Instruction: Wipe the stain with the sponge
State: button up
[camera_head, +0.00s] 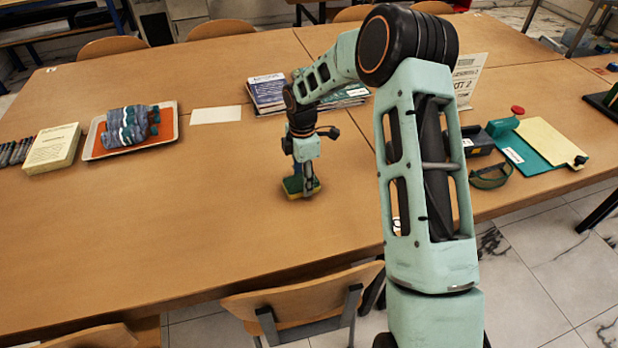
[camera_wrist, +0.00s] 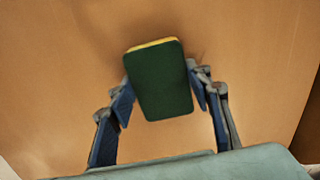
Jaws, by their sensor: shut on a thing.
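A sponge (camera_head: 293,187), green on one face and yellow on the other, is at the lower end of my arm in the head view. In the wrist view the sponge (camera_wrist: 160,82) shows its dark green face, with a yellow edge at the far end. My gripper (camera_wrist: 160,95) is shut on the sponge, with a blue-padded finger on either side. In the head view my gripper (camera_head: 305,178) points down at the table, and the sponge is at or very near the tabletop. I see no clear stain; the sponge and arm hide part of the table.
The wooden table (camera_head: 200,230) is clear to the left and front of my gripper. Behind stand books (camera_head: 267,92) and a white sheet (camera_head: 216,114). A tray (camera_head: 96,150) with rolled cloths is at left. A teal clipboard (camera_head: 520,152) lies right. A chair (camera_head: 300,300) stands in front.

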jog(key=shift+s+a, duration=0.2)
jog(key=shift+a, duration=0.8)
jog(key=shift+r, duration=0.1)
jog(key=shift+r+p, duration=2)
jog(key=shift+r, duration=1)
jog(key=shift+r+p, duration=1.15)
jog(key=shift+r, duration=0.4)
jog(key=shift+d+f, duration=0.1)
jog(key=shift+d, duration=0.1)
